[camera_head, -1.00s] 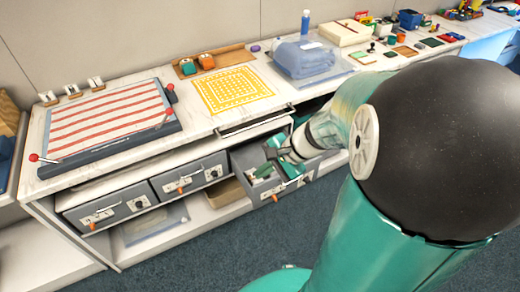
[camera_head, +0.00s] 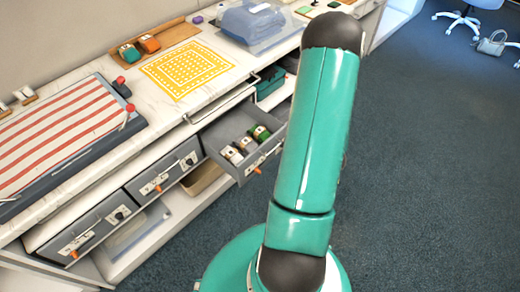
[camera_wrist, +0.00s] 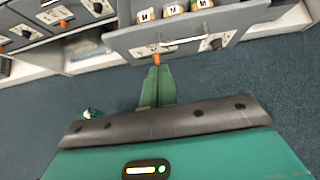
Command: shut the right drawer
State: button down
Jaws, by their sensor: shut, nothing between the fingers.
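The right drawer (camera_head: 222,160) is a grey drawer standing pulled out from the white bench, with several small labelled items (camera_head: 248,143) inside. In the wrist view its front (camera_wrist: 230,20) spans the upper part, with a pale bar handle (camera_wrist: 181,42), a dark knob and an orange tab (camera_wrist: 157,57). My gripper (camera_wrist: 158,70) is shut and empty, its green fingers pointing at the drawer front just below the orange tab in the picture. I cannot tell whether the tips touch it. In the head view my teal arm hides the gripper.
Two shut grey drawers (camera_head: 165,175) lie to the left. Open dark carpet (camera_head: 430,150) lies to the right.

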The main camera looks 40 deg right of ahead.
jog(key=f, duration=0.1)
send_near(261, 150)
jog(key=x, duration=0.5)
jog(key=shift+s+f, duration=0.3)
jog(key=shift+w, duration=0.65)
